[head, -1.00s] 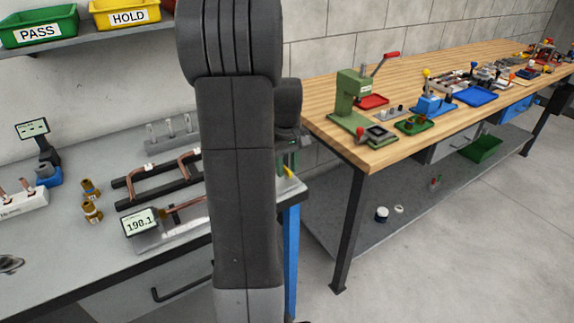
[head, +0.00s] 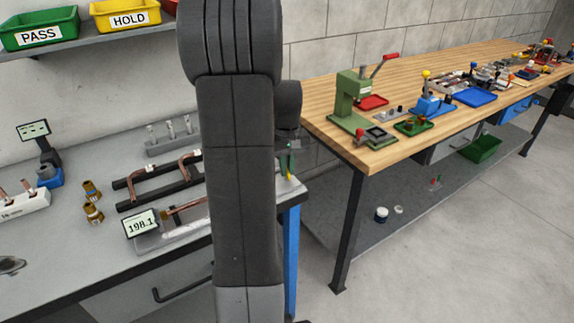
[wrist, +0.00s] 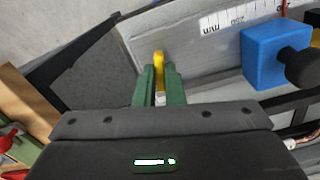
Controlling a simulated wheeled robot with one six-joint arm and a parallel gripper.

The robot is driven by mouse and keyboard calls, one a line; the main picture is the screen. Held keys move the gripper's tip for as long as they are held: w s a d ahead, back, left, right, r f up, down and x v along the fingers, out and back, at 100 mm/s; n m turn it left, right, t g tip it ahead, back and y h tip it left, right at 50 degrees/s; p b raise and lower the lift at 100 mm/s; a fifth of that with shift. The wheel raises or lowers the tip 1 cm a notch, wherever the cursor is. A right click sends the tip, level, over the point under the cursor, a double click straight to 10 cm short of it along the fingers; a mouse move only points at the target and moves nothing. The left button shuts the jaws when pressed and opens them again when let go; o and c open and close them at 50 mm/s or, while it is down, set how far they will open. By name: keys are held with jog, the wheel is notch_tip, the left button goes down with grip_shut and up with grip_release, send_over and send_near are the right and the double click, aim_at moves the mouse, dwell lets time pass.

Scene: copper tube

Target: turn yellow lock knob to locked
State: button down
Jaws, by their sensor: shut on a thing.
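The yellow lock knob (wrist: 159,60) shows in the wrist view between the green fingertips of my gripper (wrist: 160,74). The fingers are shut on it, and their tips hide its lower part. In the head view a small bit of the yellow knob (head: 290,177) shows below the green fingers of my gripper (head: 288,165), at the right end of the grey bench. My arm hides much of the fixture there. The knob's exact lock position cannot be read.
A blue block with a black knob (wrist: 275,55) stands right of my gripper, near a millimetre scale (wrist: 235,17). In the head view, a display reading 198.1 (head: 141,223) and a copper tube rack (head: 155,182) lie left of my arm. A wooden bench (head: 330,110) stands to the right.

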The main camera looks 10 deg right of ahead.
jog(key=m+p, duration=0.1)
jog(key=m, duration=0.6)
jog(key=shift+r, duration=0.1)
jog(key=m, duration=0.4)
jog(key=shift+p, duration=0.35)
jog(key=shift+m, duration=2)
jog(key=c, duration=1.5)
grip_release()
notch_tip(320, 180, up, 14)
jog(key=shift+f, duration=0.15)
